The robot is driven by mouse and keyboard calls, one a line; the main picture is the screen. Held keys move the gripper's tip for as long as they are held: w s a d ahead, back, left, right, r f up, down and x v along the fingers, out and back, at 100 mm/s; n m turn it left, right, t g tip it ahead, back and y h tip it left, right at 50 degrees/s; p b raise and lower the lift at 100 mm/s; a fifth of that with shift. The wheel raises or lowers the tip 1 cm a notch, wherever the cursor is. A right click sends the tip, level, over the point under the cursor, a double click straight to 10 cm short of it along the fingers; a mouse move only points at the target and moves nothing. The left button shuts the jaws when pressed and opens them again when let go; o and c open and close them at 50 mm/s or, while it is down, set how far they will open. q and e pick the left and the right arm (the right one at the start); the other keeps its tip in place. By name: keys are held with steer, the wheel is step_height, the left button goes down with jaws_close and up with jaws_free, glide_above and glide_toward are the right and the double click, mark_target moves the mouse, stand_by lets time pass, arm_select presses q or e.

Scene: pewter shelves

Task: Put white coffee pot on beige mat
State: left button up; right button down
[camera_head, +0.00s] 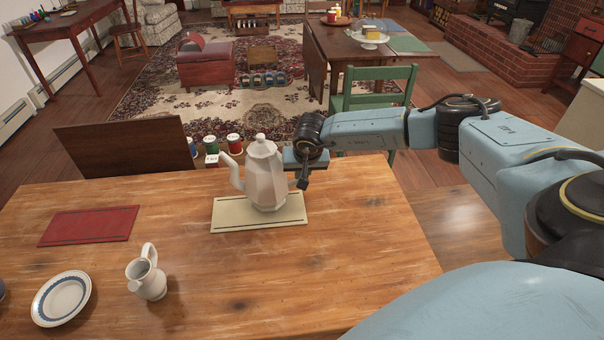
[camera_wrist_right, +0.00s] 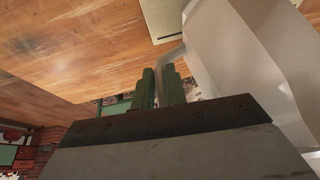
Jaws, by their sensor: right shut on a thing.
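The white coffee pot (camera_head: 264,178) is faceted, with a lid and a spout to the left. It stands upright over the beige mat (camera_head: 230,220) in the head view; I cannot tell for sure whether its base touches the mat. My right gripper (camera_head: 290,163) is at the pot's right side, where the handle is, and partly hides it. In the right wrist view the green fingers (camera_wrist_right: 164,88) are shut on the handle (camera_wrist_right: 171,57), beside the large pot body (camera_wrist_right: 240,50). A corner of the beige mat also shows there (camera_wrist_right: 172,15). My left gripper is not in view.
A red mat (camera_head: 90,226) lies at the left of the wooden table (camera_head: 300,270). A white blue-rimmed plate (camera_head: 62,298) and a small white pitcher (camera_head: 148,278) stand in front. Several spools (camera_head: 234,143) and a dark board (camera_head: 125,146) are past the far edge. The table's right part is clear.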

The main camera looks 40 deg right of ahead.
steer(key=shift+w, duration=0.15)
steer(key=c, duration=1.8)
jaws_free()
steer(key=shift+f, duration=0.2)
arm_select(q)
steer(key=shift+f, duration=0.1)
arm_select(e)
steer(key=o, duration=0.4)
steer(key=shift+c, duration=0.2)
steer(key=shift+r, duration=0.1)
